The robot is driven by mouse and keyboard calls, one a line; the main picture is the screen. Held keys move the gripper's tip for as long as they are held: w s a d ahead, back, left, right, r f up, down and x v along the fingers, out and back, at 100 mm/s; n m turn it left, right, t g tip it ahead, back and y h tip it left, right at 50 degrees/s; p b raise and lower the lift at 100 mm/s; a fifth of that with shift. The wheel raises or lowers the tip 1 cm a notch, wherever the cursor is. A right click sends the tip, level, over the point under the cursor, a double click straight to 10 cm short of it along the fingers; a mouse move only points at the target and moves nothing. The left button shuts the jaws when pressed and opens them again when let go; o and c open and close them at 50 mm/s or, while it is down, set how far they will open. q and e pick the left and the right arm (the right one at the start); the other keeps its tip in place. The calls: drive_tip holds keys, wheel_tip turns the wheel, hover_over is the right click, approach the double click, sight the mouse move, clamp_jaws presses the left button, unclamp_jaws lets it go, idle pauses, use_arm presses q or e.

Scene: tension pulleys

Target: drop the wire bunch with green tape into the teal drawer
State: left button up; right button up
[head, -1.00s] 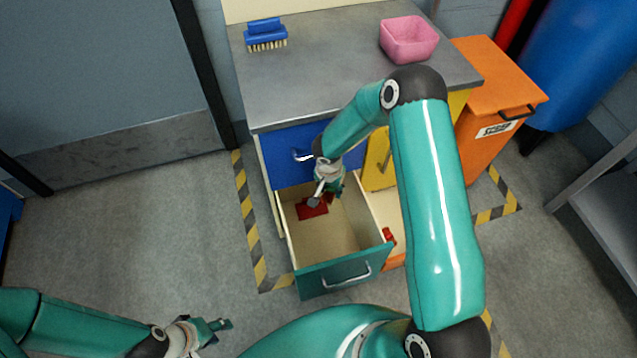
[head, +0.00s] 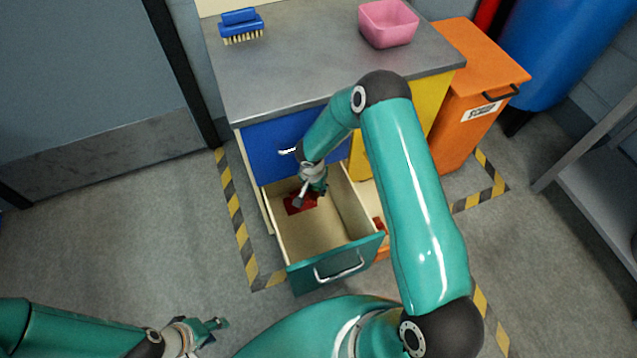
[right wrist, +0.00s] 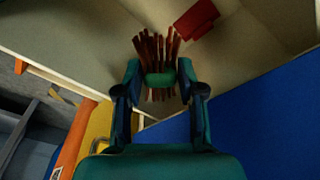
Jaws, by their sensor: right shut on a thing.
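The teal drawer (head: 360,250) is pulled open at the bottom left of the cabinet, below the blue drawer. My right gripper (head: 315,190) reaches down into or just over its back part. In the right wrist view, my right gripper (right wrist: 160,78) is shut on the wire bunch (right wrist: 157,46), a bundle of reddish-brown wires. The fingers press on its green tape (right wrist: 160,80) from both sides. The bunch is hard to make out in the head view. My left gripper (head: 215,325) hangs away from the cabinet at lower left, its fingers too small to judge.
A red block (head: 297,205) lies in the teal drawer; the front part of the drawer floor is bare. The blue drawer (head: 268,150) above is closed. A blue brush (head: 241,25) and pink bin (head: 389,23) stand on the cabinet top. An orange bin (head: 465,105) stands at right.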

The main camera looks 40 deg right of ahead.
drive_tip(key=o, duration=1.2)
drive_tip(key=shift+s+d, duration=0.1)
